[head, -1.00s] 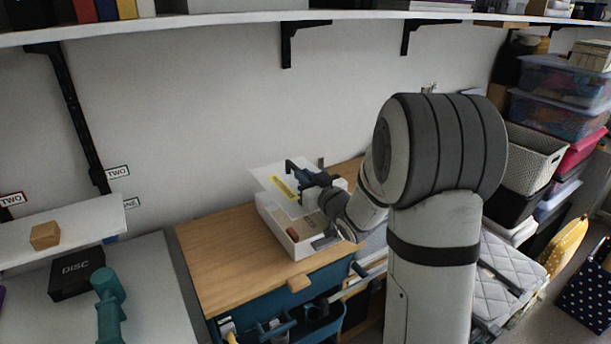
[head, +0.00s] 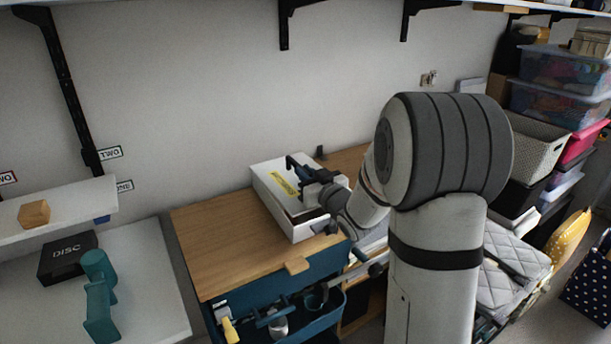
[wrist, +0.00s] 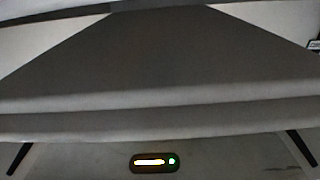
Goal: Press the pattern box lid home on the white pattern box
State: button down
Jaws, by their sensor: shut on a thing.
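The white pattern box (head: 309,231) stands on the wooden top of a cabinet. In the wrist view, broad pale grey surfaces fill the picture, and I cannot make out the lid's edge there.
The wooden cabinet top (head: 215,245) is clear left of the box. A small dark item (head: 320,152) stands behind it by the wall. At left are a black DISC box (head: 68,257) and a teal dumbbell (head: 98,290). Storage bins (head: 555,105) are stacked at right.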

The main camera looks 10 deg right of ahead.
jog(key=shift+s+a+f, duration=0.1)
jog(key=shift+s+f, duration=0.05)
jog(key=shift+f, duration=0.85)
jog(key=shift+s+b, duration=0.1)
jog(key=shift+b, duration=0.7)
jog(key=shift+r+b, duration=0.1)
jog(key=shift+b, duration=0.65)
jog(key=shift+w+f, duration=0.4)
jog(key=shift+w, duration=0.15)
jog(key=shift+s+d+r, duration=0.2)
jog(key=shift+s+r, duration=0.1)
jog(key=shift+r, duration=0.25)
jog(key=shift+f+t+b, duration=0.1)
jog(key=shift+t+b, duration=0.2)
jog(key=shift+b, duration=0.7)
